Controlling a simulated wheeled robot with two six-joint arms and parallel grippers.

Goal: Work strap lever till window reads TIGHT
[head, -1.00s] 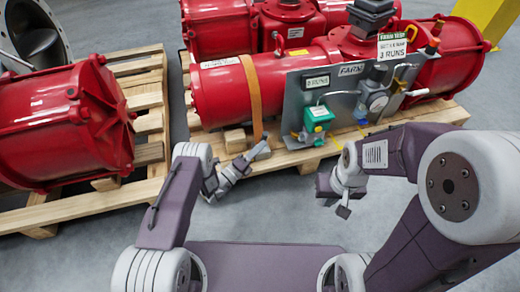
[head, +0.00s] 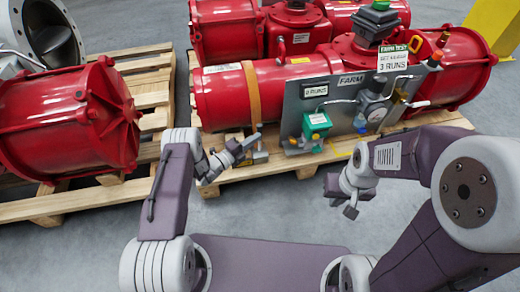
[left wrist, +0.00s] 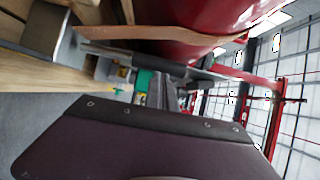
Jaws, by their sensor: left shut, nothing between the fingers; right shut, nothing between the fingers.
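An orange strap (head: 252,92) runs around the red cylinder (head: 222,98) and down toward the pallet. A small metal piece (head: 261,157), perhaps part of the strap's ratchet and lever, shows low beside the strap; its window is not readable. My left gripper (head: 250,142) is shut and empty, close to the strap's lower end; I cannot tell if it touches the lever. In the left wrist view the strap (left wrist: 130,32) crosses near a grey metal block (left wrist: 48,32). My right gripper (head: 350,211) is shut and empty, low in front of the pallet.
A grey panel (head: 292,108) with a green box (head: 316,121), gauge and piping stands right of the strap. A wooden pallet (head: 225,172) lies under the cylinder. Another red cylinder (head: 65,125) sits on the left pallet. Grey floor is clear between pallets and arms.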

